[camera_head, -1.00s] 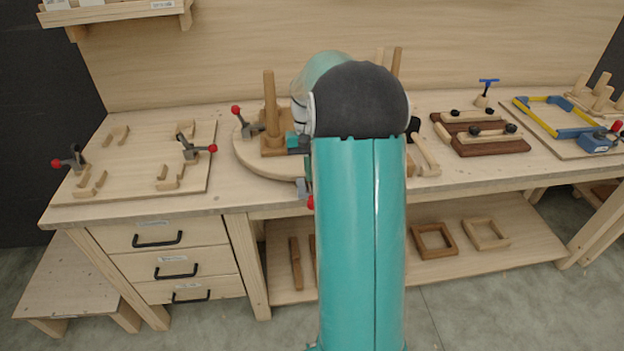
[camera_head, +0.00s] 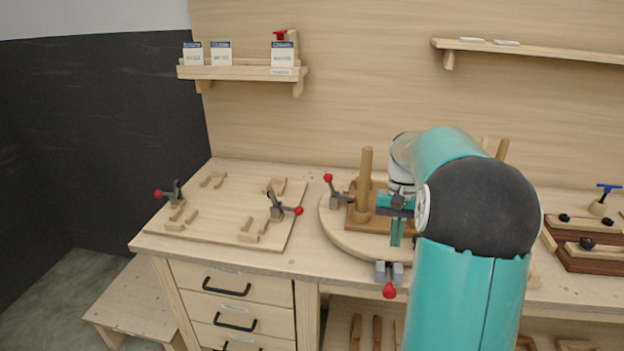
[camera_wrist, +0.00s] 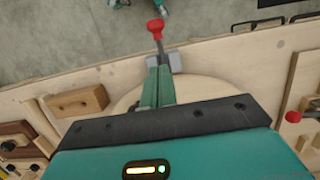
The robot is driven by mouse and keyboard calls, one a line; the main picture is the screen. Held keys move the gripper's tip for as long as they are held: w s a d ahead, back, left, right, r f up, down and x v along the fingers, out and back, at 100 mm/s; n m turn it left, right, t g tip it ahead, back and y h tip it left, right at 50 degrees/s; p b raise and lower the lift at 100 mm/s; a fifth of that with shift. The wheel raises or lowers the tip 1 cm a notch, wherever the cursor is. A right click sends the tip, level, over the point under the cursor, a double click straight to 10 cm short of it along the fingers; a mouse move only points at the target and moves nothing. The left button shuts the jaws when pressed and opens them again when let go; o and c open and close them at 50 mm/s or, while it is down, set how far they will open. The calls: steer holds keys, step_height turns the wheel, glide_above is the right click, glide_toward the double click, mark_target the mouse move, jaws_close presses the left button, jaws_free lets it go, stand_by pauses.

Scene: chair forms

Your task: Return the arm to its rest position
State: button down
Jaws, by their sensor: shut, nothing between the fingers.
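My teal arm with its dark grey elbow fills the right of the head view. My gripper (camera_head: 397,236) points down over the front of the round wooden board (camera_head: 340,235). Its green fingers are together, with nothing seen between them. In the wrist view the fingers (camera_wrist: 157,88) also show as one narrow green pair beyond a dark bar. A grey clamp with a red knob (camera_head: 389,285) sits at the bench edge just below the fingers. The clamp's red knob also shows in the wrist view (camera_wrist: 155,27). I cannot tell whether the fingers touch the board.
A wooden post (camera_head: 366,180) on a square base and a red-knobbed toggle clamp (camera_head: 338,192) stand close beside the gripper. A fixture board (camera_head: 215,228) with more clamps lies left. Dark wooden blocks (camera_head: 590,258) lie right. Shelves (camera_head: 240,73) hang on the back panel.

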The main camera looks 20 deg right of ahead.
steer(key=shift+s, duration=0.1)
steer(key=s+a+r+n+t+h, duration=0.1)
steer(key=s+a+r+n+t, duration=0.2)
steer(key=a, duration=0.8)
steer(key=s+a+r+n+t+h, duration=0.1)
steer(key=s+a+r+n+t, duration=0.1)
steer(key=s+a+r, duration=0.65)
steer(key=s+a+f+n+t, duration=0.1)
steer(key=s+a+f+t, duration=0.2)
steer(key=a, duration=0.5)
steer(key=shift+s+a+f+n, duration=0.3)
steer(key=shift+s+f+n, duration=0.15)
steer(key=shift+f, duration=0.35)
steer(key=c, duration=2.2)
jaws_free()
